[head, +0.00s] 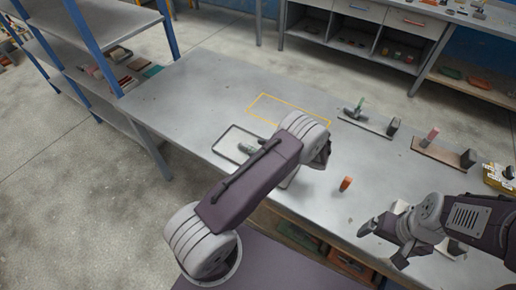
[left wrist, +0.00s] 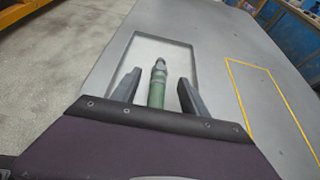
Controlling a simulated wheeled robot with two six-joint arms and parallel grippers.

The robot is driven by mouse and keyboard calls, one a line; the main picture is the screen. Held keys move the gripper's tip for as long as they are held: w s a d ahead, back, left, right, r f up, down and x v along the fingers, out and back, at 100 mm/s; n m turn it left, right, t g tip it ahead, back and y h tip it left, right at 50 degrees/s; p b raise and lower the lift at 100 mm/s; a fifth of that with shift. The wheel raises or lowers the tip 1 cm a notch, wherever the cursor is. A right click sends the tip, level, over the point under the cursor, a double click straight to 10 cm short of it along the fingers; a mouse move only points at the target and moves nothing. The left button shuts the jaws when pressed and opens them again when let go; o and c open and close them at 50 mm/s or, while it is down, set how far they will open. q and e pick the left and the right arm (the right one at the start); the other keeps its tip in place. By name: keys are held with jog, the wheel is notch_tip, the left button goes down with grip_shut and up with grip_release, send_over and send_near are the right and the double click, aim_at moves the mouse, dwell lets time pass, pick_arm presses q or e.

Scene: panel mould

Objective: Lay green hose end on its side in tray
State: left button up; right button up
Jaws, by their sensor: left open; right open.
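The green hose end (left wrist: 157,86), with a grey metal tip, appears to lie on its side in the tray, its tip pointing away from my left wrist. My left gripper (left wrist: 159,76) is open, one finger on each side of the hose end, with gaps visible. The tray (left wrist: 141,37) is shallow, pale inside with a dark rim. My right gripper (head: 380,247) is open and empty over the bench's near right side.
A yellow outlined rectangle (head: 285,96) on the bench (head: 190,90) is empty. An orange piece (head: 346,184) stands right of my left arm. Two boards with upright parts, a dark one (head: 366,125) and a brown one (head: 435,151), lie at the right. The bench's left end is clear.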

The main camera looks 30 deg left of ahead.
pick_arm(q)
jog(key=b+v, duration=0.1)
jog(key=v, duration=0.7)
jog(key=shift+s+d+r, duration=0.1)
jog(key=shift+d, duration=0.05)
